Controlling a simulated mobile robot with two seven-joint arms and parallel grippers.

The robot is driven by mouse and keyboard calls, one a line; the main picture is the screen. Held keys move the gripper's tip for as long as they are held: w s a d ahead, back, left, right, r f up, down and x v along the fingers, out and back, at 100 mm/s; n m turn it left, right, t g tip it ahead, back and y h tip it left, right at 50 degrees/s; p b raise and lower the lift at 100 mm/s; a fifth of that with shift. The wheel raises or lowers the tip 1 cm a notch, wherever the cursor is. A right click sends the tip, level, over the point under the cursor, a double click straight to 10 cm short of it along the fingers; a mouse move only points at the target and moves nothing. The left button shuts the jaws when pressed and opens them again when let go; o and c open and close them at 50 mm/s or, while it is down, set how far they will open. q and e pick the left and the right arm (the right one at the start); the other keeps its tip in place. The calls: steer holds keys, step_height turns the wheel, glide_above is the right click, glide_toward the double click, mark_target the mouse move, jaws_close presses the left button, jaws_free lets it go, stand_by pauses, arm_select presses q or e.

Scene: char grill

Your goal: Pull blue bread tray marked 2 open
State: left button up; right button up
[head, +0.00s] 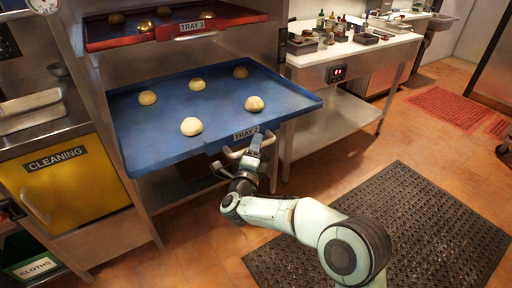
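The blue bread tray (170,108) labelled TRAY 2 is slid well out of the rack and holds several pale dough balls. Its front handle (270,139) sits below the label on the front edge. My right gripper (238,156) is at this handle, with its fingers spread apart. One finger overlaps the handle bar, and the other is apart from it to the lower left. Part of the handle is hidden behind the gripper. My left gripper is not in view.
A red tray (150,36) labelled TRAY 3 sits above. A yellow CLEANING cabinet (70,185) stands at left. A steel counter (350,50) with bottles is at the back right. A black floor mat (420,230) lies at right on open tiled floor.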

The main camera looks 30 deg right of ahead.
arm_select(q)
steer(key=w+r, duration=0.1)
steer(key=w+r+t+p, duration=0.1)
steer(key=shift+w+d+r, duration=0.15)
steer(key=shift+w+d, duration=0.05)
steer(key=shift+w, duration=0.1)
arm_select(e)
steer(key=v, duration=1.3)
steer(key=shift+s+a+f, duration=0.1)
steer(key=shift+a+f, duration=0.05)
